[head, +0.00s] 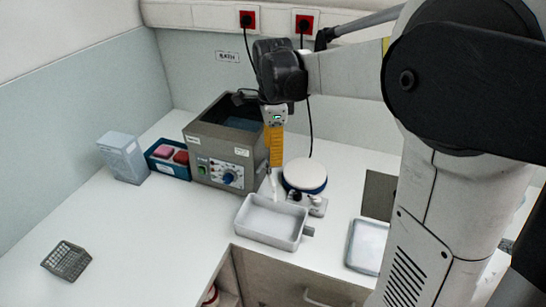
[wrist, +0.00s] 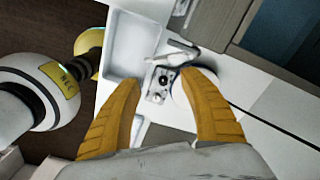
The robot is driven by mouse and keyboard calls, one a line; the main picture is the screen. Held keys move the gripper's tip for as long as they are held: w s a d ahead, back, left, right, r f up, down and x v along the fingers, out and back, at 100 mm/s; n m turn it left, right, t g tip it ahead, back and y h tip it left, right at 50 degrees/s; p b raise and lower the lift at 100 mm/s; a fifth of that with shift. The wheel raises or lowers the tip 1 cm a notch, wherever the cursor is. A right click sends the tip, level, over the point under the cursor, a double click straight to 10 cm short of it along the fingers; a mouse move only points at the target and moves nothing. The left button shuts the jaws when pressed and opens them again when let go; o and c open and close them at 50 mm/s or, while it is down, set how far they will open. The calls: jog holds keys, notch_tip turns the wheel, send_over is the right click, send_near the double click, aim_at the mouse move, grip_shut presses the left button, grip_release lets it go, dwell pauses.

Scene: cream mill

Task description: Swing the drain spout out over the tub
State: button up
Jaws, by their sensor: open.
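The bath (head: 225,135) is a grey box with a front control panel, standing against the back wall. A small pale piece, which looks like the drain spout (wrist: 180,52), sits near its front right corner; in the head view it is small and partly hidden beside the fingers. The tub (head: 243,228) is a shallow pale tray in front of the bath; it also shows in the wrist view (wrist: 112,42). The spout's end looks beside the tub's rim; I cannot tell whether it overlaps. My gripper (head: 273,160) points down above the spout area, yellow fingers apart and empty.
A round white-topped, blue-rimmed device (head: 305,173) stands close right of the gripper. A blue bin with pink and red items (head: 170,172) and a grey box (head: 123,158) stand left. A wire basket (head: 67,260) lies front left. A pale tray (head: 367,247) lies right.

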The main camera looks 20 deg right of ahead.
aim_at(272, 185)
jog(key=shift+c, duration=1.2)
jog(key=d, duration=0.1)
jog(key=d+p, duration=0.1)
jog(key=d, duration=0.1)
jog(key=shift+s+d+f+y+p, duration=0.1)
jog(key=shift+s+f+y+p, duration=0.15)
jog(key=shift+s+y+p, duration=0.15)
grip_shut()
jog(key=s+d+f+y+p, duration=0.2)
jog(key=d, duration=0.4)
jog(key=shift+t, duration=0.3)
jog(key=b+x, duration=0.3)
jog(key=x, duration=0.7)
jog(key=shift+a, duration=0.1)
jog(key=a, duration=0.2)
jog(key=w+a, duration=0.1)
jog(key=a, duration=0.1)
jog(key=shift+b, duration=0.3)
jog(key=shift+r, duration=0.1)
